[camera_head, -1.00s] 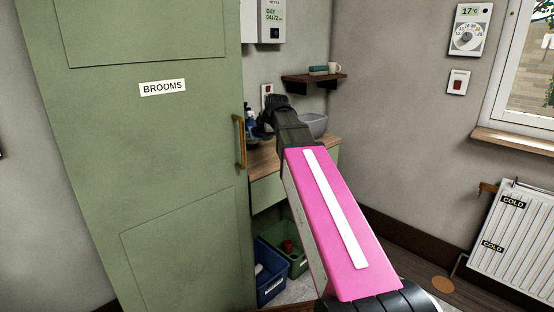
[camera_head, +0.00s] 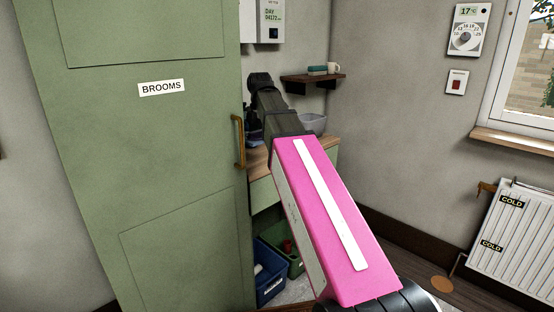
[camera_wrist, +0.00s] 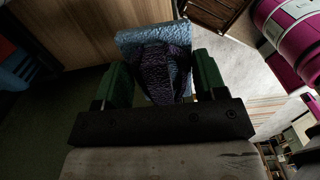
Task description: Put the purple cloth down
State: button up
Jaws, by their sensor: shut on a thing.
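The purple cloth (camera_wrist: 165,72) is bunched between the two green fingers of my gripper (camera_wrist: 163,80) in the wrist view. My gripper is shut on it. A light blue, textured piece (camera_wrist: 150,38) shows just beyond the purple cloth; I cannot tell whether it is a separate cloth lying beneath or touching it.
The wooden counter (camera_head: 258,160) holds a grey bowl (camera_head: 314,123). A wall shelf (camera_head: 313,84) with a white cup (camera_head: 334,69) is above. The green BROOMS door (camera_head: 165,150) stands close on the left. Blue (camera_head: 270,288) and green (camera_head: 296,266) bins stand below.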

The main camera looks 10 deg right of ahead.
jog(key=shift+w, duration=0.1)
jog(key=w+d+f, duration=0.4)
jog(key=w+d, duration=0.1)
jog(key=w+d+f, duration=0.3)
jog(key=shift+w, duration=0.1)
jog(key=shift+f, duration=1.85)
jog(key=o, duration=0.8)
jog(key=shift+o, duration=0.2)
jog(key=shift+f, duration=0.15)
notch_tip(320, 180, up, 11)
jog(key=shift+a, duration=0.15)
jog(key=shift+f, duration=0.15)
